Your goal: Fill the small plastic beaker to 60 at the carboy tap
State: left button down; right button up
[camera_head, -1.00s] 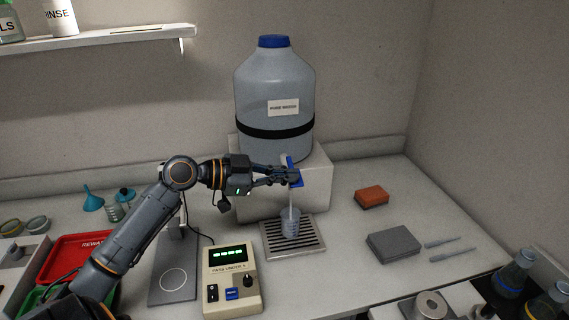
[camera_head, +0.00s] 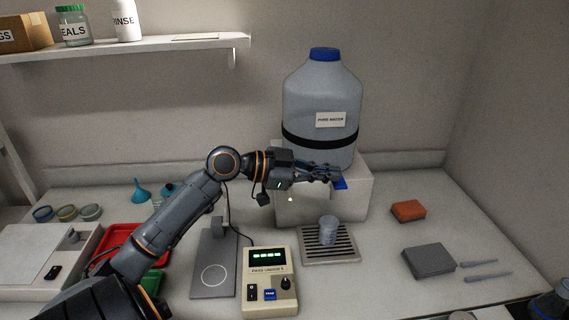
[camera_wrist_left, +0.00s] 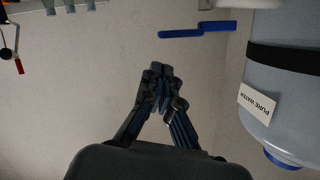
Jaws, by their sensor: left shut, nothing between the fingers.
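The carboy (camera_head: 315,98), labelled PURE WATER, stands on a white block at the back. Its blue tap handle (camera_head: 341,184) shows at the block's front, partly behind my fingers; it also shows in the left wrist view (camera_wrist_left: 196,31). No water stream is visible now. The small plastic beaker (camera_head: 328,231) stands upright on the drip tray (camera_head: 312,257) below the tap. Its water level and marks are too small to read. My left gripper (camera_head: 338,174) is shut and empty near the tap handle; in the wrist view its fingertips (camera_wrist_left: 160,68) are apart from the handle.
A meter box (camera_head: 270,283) with a green display stands in front of the tray. An orange sponge (camera_head: 408,210) and a grey block (camera_head: 428,260) lie to the right. A red tray (camera_head: 120,240) is partly behind my left arm.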

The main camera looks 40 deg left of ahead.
pick_arm(q)
jog(key=b+v, duration=0.2)
jog(key=v, duration=0.6)
jog(key=shift+s+a+f+b, duration=0.2)
jog(key=shift+s+a+b, duration=0.05)
jog(key=shift+a+b, duration=0.05)
pick_arm(e)
jog(key=f, duration=0.3)
jog(key=shift+w+f, duration=0.25)
jog(key=shift+f, duration=0.05)
jog(key=shift+s, duration=0.1)
jog(key=shift+d, duration=0.1)
